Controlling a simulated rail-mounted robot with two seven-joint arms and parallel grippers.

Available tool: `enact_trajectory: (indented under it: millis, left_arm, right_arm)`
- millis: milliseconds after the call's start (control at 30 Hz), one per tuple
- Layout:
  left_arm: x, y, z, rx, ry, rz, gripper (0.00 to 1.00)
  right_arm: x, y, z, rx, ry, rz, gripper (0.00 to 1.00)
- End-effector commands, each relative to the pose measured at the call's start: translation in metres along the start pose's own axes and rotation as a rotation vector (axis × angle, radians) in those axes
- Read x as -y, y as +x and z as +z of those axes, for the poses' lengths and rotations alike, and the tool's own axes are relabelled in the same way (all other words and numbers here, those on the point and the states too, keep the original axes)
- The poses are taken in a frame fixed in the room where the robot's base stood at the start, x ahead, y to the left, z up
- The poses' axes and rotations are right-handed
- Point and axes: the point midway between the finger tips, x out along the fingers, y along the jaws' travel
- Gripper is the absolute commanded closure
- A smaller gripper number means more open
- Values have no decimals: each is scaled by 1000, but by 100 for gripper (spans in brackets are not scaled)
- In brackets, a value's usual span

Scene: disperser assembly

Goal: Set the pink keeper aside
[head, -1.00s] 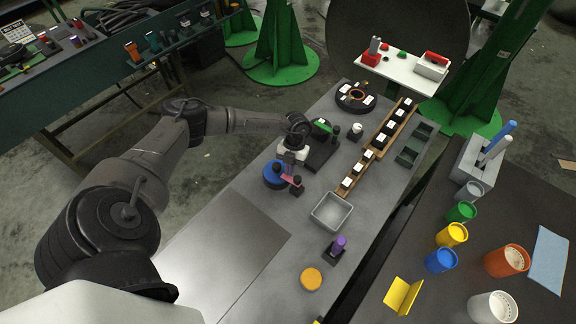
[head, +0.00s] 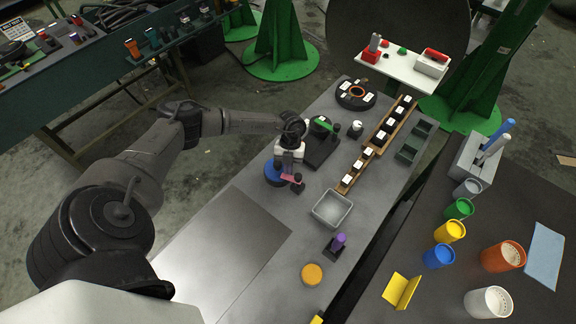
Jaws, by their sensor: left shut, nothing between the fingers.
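The pink keeper (head: 290,177) is a small pink bar in the head view, between dark knobs beside a round blue part (head: 272,173) on the grey bench. My left gripper (head: 287,166) is right above the blue part and the pink keeper, pointing down, shut with nothing between its fingers. Its fingertips are small and partly hidden by its white body, so I cannot tell whether they touch anything. My right gripper is not in view.
A grey open tray (head: 332,209) stands right of the keeper. A purple peg (head: 339,241) on a dark base and an orange disc (head: 311,274) lie nearer. A green-topped dark fixture (head: 322,147) is just behind. The bench's metal plate (head: 225,250) is bare.

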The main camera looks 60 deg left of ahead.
Motion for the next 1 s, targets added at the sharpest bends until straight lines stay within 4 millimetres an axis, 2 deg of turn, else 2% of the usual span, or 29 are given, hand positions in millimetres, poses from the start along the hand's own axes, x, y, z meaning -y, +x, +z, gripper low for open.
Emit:
enact_trajectory:
  millis: [1000]
  left_arm:
    - [-1,2,-3,0,-20,-6,100]
  right_arm:
    - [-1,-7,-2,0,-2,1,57]
